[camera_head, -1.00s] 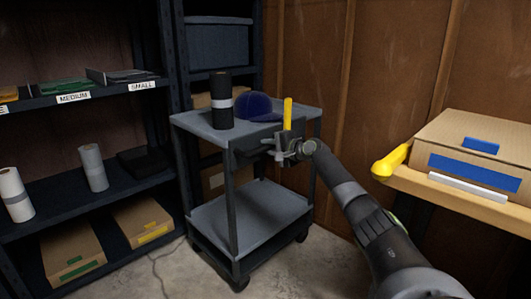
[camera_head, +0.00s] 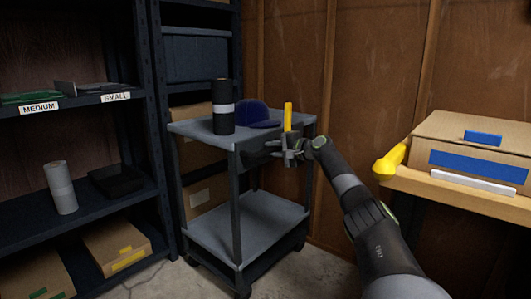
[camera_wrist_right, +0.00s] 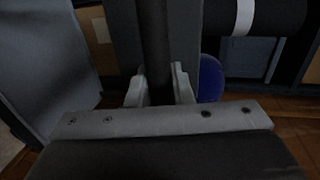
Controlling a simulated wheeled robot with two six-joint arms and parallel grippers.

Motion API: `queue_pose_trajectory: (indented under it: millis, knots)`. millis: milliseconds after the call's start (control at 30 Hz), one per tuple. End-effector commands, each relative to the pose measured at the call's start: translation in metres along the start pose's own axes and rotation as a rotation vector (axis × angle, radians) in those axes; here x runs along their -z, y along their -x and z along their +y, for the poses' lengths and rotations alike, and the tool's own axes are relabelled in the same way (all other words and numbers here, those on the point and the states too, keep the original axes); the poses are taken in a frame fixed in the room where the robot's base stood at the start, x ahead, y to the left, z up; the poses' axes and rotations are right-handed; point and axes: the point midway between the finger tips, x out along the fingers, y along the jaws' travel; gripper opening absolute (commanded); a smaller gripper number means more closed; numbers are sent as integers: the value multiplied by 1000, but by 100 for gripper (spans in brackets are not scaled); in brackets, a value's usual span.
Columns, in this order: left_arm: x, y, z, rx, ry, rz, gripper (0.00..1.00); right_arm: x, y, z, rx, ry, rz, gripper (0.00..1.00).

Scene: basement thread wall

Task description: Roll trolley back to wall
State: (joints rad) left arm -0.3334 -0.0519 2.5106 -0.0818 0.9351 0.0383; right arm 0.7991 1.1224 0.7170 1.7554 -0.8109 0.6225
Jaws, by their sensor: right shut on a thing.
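The grey two-tier trolley (camera_head: 195,128) stands in the middle of the head view, in front of the shelving and near the wooden wall (camera_head: 375,60). A black roll with a pale band (camera_head: 222,108) stands upright on its top tier, beside a dark blue cap (camera_head: 253,116). The lower tier (camera_head: 265,218) is empty. My right gripper (camera_head: 290,155) is at the trolley's near right side, shut on its dark handle bar. In the right wrist view the bar (camera_wrist_right: 156,45) runs between the two fingers (camera_wrist_right: 160,88). My left gripper is out of view.
Dark shelving (camera_head: 155,130) with labels, rolls and cardboard boxes is left of and behind the trolley. A bench (camera_head: 470,193) on the right carries a cardboard box (camera_head: 480,135) and a yellow object (camera_head: 390,163). Bare floor shows below the trolley.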

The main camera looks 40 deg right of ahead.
Motion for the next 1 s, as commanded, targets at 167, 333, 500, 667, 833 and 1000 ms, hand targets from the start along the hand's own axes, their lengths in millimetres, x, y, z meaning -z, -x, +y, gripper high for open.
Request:
queue_pose_trajectory:
  millis: [167, 333, 500, 667, 833, 1000]
  knots:
    - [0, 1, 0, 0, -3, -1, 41, 4, 4, -1, 2, 2, 7, 0]
    - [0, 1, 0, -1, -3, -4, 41, 5, 4, -2, 4, 2, 9, 0]
    - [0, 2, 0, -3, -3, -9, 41, 5, 4, -2, 5, 2, 11, 29]
    - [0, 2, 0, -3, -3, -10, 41, 4, 4, -2, 4, 2, 7, 40]
    - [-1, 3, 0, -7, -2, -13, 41, 3, 3, -1, 3, 1, 5, 40]
    - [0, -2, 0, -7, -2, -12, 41, -4, -5, -3, 2, -2, 1, 40]
